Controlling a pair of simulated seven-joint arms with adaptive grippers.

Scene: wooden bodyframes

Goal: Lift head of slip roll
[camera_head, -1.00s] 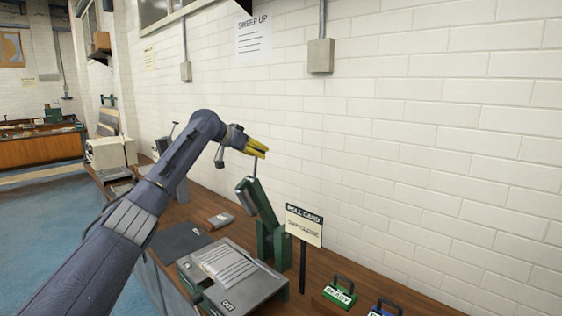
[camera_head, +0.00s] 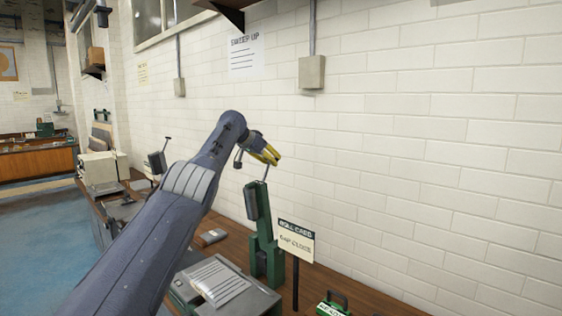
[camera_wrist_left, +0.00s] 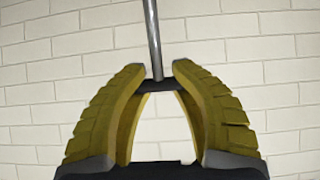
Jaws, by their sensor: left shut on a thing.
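The slip roll's green head (camera_head: 262,212) stands nearly upright on its green base (camera_head: 267,262) on the bench, with a dark block on its left side. A thin metal rod rises from the top of the head. My left gripper (camera_head: 270,155) is above the head, with its yellow fingers at the rod's upper end. In the left wrist view the gripper (camera_wrist_left: 158,82) is shut on the rod (camera_wrist_left: 153,38), whose end sits between the two fingertips. My right gripper is not in view.
A grey box with papers (camera_head: 222,287) stands in front of the head. A roll card sign (camera_head: 295,240) stands close on its right. A white brick wall (camera_head: 430,150) is behind. A green labelled block (camera_head: 333,304) sits at the front edge.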

